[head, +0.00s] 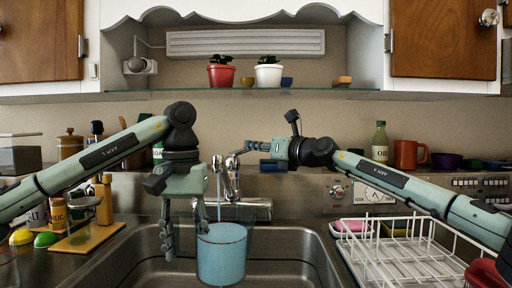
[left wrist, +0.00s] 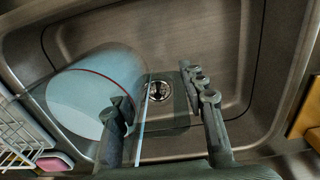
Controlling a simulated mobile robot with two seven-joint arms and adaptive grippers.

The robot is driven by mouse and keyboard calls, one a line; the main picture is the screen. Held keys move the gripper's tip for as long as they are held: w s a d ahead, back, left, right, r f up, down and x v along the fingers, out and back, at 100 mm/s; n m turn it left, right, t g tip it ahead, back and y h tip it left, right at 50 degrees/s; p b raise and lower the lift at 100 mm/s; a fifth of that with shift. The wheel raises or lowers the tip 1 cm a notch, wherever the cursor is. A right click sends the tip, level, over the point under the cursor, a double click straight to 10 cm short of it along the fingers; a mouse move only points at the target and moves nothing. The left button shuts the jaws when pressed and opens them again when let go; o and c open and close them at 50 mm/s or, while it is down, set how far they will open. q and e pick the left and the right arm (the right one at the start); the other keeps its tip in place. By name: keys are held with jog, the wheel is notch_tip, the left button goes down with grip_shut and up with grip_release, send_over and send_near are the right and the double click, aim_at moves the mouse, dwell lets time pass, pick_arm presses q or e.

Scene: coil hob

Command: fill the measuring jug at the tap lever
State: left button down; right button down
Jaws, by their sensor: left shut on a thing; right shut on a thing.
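The clear measuring jug (head: 222,262) is in the sink, upright, under the tap (head: 232,180). Bluish water in it stands near a red line by the upper part. A thin stream falls from the tap into the jug. My left gripper (head: 187,240) is at the jug's left side, shut on its clear handle; the handle is hard to make out. The jug also shows in the left wrist view (left wrist: 85,88), between and beside the fingers. My right gripper (head: 254,155) is shut on the tap lever (head: 239,153), whose end its fingers mostly hide.
The steel sink (head: 316,252) surrounds the jug, with its drain (left wrist: 159,91) beside it in the wrist view. A white dish rack (head: 395,262) stands right. Jars and a wooden board (head: 88,240) stand left. A glass shelf (head: 300,93) with plants hangs above.

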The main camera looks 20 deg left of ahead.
jog(key=shift+s+f, duration=0.1)
jog(key=shift+f, duration=0.3)
jog(key=shift+d+f+t+y, duration=0.1)
jog(key=shift+f+t+y, duration=0.15)
jog(key=shift+y, duration=0.25)
jog(key=c, duration=1.5)
grip_release()
jog(key=shift+d, duration=0.1)
jog(key=shift+s+d+r, duration=0.1)
jog(key=shift+d, duration=0.15)
jog(key=v, duration=1.1)
jog(key=shift+s+d, duration=0.1)
jog(key=shift+s, duration=0.1)
